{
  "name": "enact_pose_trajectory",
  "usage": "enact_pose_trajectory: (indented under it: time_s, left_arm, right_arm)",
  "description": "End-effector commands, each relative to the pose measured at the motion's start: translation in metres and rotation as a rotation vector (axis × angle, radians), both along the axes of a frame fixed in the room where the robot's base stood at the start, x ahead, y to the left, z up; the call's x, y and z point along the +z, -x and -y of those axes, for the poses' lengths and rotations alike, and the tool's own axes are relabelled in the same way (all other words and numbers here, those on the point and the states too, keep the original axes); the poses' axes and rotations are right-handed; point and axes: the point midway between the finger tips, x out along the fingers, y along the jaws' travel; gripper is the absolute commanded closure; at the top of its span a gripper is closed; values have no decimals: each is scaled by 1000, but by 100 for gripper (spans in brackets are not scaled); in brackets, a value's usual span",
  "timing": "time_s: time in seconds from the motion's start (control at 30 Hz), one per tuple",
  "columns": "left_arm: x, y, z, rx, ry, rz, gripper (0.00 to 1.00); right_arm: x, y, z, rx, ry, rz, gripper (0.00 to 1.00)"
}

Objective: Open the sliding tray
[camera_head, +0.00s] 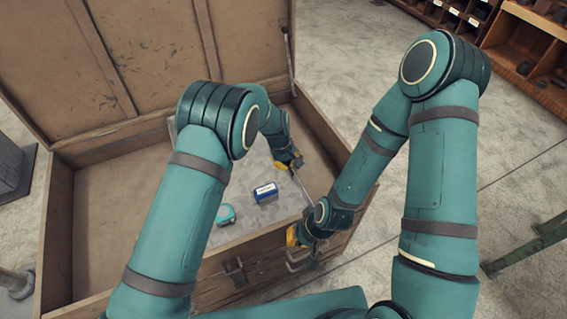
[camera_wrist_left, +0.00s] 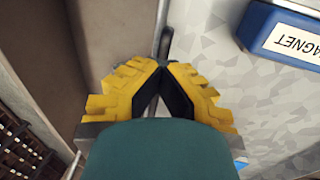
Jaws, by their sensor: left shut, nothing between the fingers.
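The sliding tray (camera_head: 268,214) is a flat light-grey surface inside an open wooden chest, partly hidden behind my left arm. It also fills the right of the left wrist view (camera_wrist_left: 240,85). My left gripper (camera_head: 294,164) is at the tray's far right edge, beside the chest's right wall. In the left wrist view its yellow fingers (camera_wrist_left: 162,70) are shut with their tips together, with a dark upright piece (camera_wrist_left: 163,42) just past them. I cannot tell if they touch it. My right gripper (camera_head: 294,236) is by the chest's front right corner, its fingers mostly hidden.
A blue magnet box (camera_head: 265,192) and a teal item (camera_head: 226,214) lie on the tray. The chest lid (camera_head: 130,60) stands open behind. Latches (camera_head: 235,272) are on the chest front.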

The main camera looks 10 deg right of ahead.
Motion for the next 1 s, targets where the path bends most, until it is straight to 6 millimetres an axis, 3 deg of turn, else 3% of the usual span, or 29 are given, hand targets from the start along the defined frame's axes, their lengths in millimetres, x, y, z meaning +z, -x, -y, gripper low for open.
enact_pose_trajectory:
  time_s: [0.23, 0.33, 0.37, 0.73, 1.0]
  left_arm:
    - [-3, 2, -1, 0, -3, -6, 100]
    - [-3, 2, -1, 0, -3, -5, 67]
    - [-2, 2, -1, 0, -2, -5, 61]
    - [4, 0, -1, 0, 0, 0, 61]
    - [46, 1, -9, 2, 1, 3, 61]
  right_arm:
    - [0, 0, 0, 0, 0, 0, 100]
    - [0, 0, 0, 0, 0, 0, 100]
    - [0, 0, 0, 0, 0, 0, 100]
    - [0, 0, 0, 0, 0, 0, 100]
    - [0, 0, 0, 0, 0, 0, 100]
